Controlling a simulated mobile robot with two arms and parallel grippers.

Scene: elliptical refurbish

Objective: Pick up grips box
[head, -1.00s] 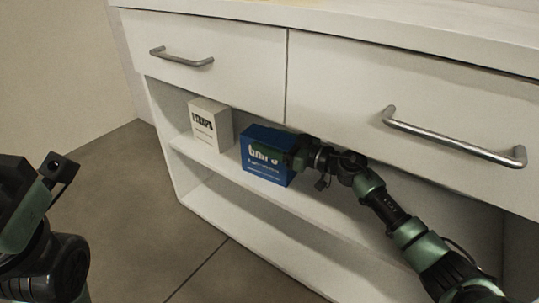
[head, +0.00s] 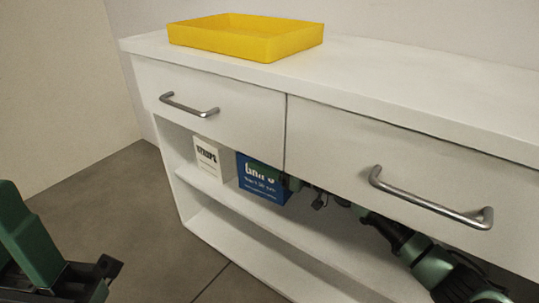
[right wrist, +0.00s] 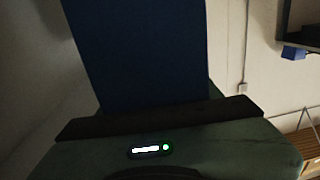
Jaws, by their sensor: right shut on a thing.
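A blue box (head: 258,184) with white lettering stands on the upper shelf of the white cabinet, under the drawers. Its lettering is partly hidden by my gripper. A smaller white box (head: 207,160) with dark lettering, perhaps "STRAPS", stands to its left. My right gripper (head: 280,181) is shut on the blue box at its right side. In the right wrist view, the blue box (right wrist: 145,55) rises above the dark gripper edge. My left gripper (head: 106,268) is at the lower left, away from the boxes; its jaw opening is unclear.
A yellow tray (head: 250,39) sits on the cabinet top. Two drawers with metal handles (head: 425,202) hang just above my right arm. The cabinet's lower shelf (head: 225,228) looks empty. The floor (head: 110,200) to the left is clear.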

